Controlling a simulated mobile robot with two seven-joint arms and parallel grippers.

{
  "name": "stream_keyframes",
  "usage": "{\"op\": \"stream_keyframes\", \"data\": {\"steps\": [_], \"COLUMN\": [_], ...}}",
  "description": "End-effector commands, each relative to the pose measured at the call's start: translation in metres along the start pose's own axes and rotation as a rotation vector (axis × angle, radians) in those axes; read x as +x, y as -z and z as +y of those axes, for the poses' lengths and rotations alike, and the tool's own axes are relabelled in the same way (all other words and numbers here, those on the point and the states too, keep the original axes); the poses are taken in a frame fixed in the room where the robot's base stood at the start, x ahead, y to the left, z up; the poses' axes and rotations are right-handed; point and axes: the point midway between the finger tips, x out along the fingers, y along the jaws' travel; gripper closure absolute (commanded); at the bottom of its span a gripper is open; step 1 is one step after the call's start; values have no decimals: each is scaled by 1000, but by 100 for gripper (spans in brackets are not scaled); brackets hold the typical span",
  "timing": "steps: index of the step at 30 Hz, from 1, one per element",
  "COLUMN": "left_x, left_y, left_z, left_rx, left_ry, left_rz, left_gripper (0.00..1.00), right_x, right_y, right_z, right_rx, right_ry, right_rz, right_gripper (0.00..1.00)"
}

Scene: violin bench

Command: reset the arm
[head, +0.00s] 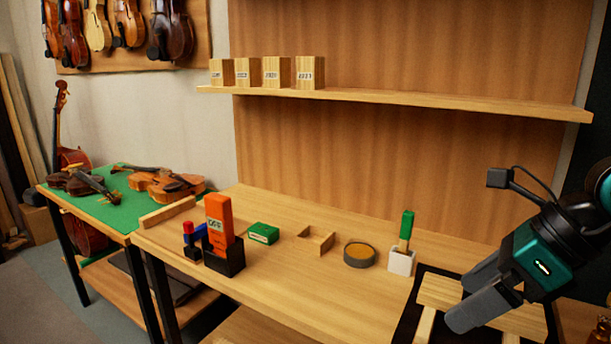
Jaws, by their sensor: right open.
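My right gripper (476,303) is at the lower right, above the wooden pieces on the black mat at the bench's right end. Its two grey fingers point down and left, apart, with nothing seen between them. Its dark wrist with a teal panel comes in from the right edge. My left gripper is not in the head view.
The bench (300,285) holds an orange box (219,215) in a black holder, a green box (264,233), a round tin (359,254) and a green-handled brush (406,225) in a white block. A shelf (400,98) with wooden blocks runs behind. The bench's front middle is clear.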

Motion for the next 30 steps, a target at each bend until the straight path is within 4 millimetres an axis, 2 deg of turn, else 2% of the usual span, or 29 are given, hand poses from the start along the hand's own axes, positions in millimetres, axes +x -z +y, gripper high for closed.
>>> {"op": "stream_keyframes", "data": {"steps": [1, 3, 6, 9, 13, 17, 20, 22, 26, 29, 30], "left_x": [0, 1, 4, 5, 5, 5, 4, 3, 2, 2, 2], "left_y": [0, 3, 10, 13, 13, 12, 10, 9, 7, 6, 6], "left_z": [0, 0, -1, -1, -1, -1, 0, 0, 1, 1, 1], "left_rx": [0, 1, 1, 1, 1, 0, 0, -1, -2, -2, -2], "left_ry": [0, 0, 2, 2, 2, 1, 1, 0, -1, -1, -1], "left_rz": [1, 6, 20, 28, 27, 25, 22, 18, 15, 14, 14], "left_gripper": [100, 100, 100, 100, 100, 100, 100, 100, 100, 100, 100], "right_x": [12, 22, 26, 17, -6, -28, -37, -35, -17, 12, 26], "right_y": [-12, -30, -58, -84, -109, -121, -116, -106, -68, -26, -7], "right_z": [17, 42, 75, 100, 108, 90, 61, 36, -9, -35, -42], "right_rx": [5, 25, 89, 203, 419, 708, 974, 1182, 1606, 1958, 2105], "right_ry": [-88, -210, -391, -571, -772, -926, -1001, -1028, -1016, -942, -895], "right_rz": [-82, -208, -402, -608, -870, -1113, -1280, -1383, -1534, -1604, -1617], "right_gripper": [6, 6, 6, 6, 6, 6, 6, 6, 6, 6, 6]}}
